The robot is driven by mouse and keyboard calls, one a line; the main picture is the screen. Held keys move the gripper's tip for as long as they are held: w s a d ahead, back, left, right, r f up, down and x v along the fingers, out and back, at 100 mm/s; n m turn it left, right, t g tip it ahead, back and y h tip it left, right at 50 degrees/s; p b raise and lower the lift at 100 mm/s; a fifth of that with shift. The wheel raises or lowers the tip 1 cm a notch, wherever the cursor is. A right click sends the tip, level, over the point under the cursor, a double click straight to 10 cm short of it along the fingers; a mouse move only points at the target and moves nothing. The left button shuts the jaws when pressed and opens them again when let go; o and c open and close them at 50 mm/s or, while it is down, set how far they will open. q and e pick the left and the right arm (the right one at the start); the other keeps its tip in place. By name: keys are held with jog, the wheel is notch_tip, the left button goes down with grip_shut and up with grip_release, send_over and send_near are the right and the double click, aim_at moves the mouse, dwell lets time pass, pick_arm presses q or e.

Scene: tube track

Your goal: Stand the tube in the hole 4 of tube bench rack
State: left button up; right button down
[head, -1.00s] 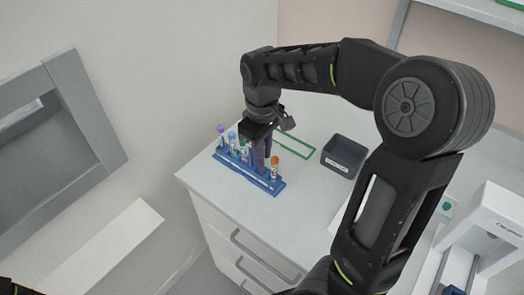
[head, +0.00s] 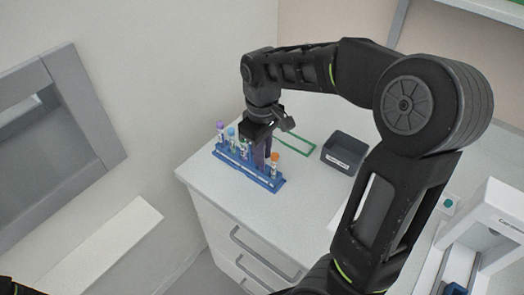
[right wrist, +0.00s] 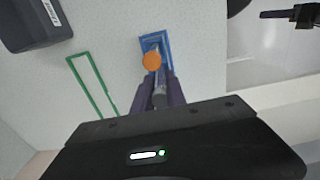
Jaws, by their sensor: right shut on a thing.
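The blue tube bench rack (head: 228,162) stands near the front edge of the white counter. It holds upright tubes with purple (head: 220,124), blue (head: 231,132) and orange (head: 275,156) caps. My right gripper (head: 262,158) points down over the rack, just left of the orange-capped tube. In the right wrist view its purple fingers are shut on a grey-topped tube (right wrist: 160,99), beside the orange cap (right wrist: 152,61). The held tube's lower end is hidden, so I cannot tell how it sits in a hole. My left gripper (right wrist: 277,14) shows far off in the right wrist view, its opening unclear.
A green rectangular outline (head: 297,142) lies on the counter behind the rack. A dark grey labelled bin (head: 344,153) stands to its right. A white device (head: 488,225) is at the far right. The counter in front of the bin looks clear.

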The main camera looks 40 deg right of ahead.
jog(key=c, duration=1.3)
grip_release()
jog(key=shift+r+b, duration=0.35)
jog(key=shift+r, duration=3.55)
